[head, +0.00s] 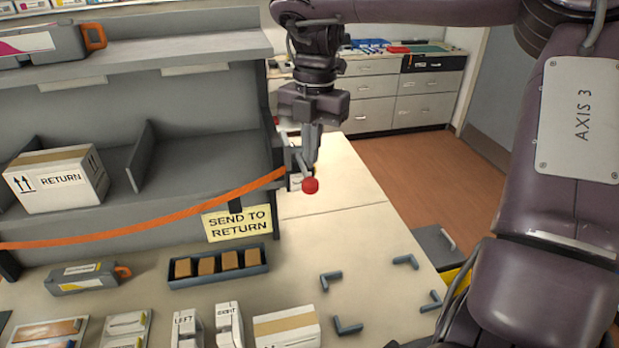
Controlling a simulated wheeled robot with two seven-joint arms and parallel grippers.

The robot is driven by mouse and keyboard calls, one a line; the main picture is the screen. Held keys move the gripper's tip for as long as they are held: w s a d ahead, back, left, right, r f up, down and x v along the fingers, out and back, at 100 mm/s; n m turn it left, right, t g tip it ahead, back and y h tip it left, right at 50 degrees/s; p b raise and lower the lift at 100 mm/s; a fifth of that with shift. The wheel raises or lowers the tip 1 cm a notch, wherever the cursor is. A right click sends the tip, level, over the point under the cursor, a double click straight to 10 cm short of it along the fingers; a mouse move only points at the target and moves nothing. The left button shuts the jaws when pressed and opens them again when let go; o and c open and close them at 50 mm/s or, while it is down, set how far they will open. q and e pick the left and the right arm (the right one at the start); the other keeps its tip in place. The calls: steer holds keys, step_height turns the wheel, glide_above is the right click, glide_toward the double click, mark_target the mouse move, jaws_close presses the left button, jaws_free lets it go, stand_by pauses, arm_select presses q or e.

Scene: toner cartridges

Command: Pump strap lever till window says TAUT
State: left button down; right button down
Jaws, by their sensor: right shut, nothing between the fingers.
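An orange strap (150,231) runs across the front of the grey shelf unit, from the left edge up to a small ratchet (293,172) at the shelf's right end post. A lever with a round red knob (311,186) sticks out there, toward me. My right gripper (309,160) points down, shut and empty, right at the ratchet, just above the red knob. I cannot tell whether its fingers touch the lever. The gripper partly covers the ratchet, and no window wording is readable. My left gripper is out of view.
A RETURN box (57,180) sits on the shelf, with a SEND TO RETURN sign (238,223) below the strap. A tray of brown blocks (218,266), a toner cartridge (88,277) and white LEFT and RIGHT parts stand on the bench. Bench right of the ratchet is mostly clear.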

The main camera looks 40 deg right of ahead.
mark_target(310, 179)
step_height(310, 179, down, 2)
steer(key=shift+s+a, duration=0.1)
steer(key=shift+s, duration=0.05)
steer(key=shift+f, duration=0.55)
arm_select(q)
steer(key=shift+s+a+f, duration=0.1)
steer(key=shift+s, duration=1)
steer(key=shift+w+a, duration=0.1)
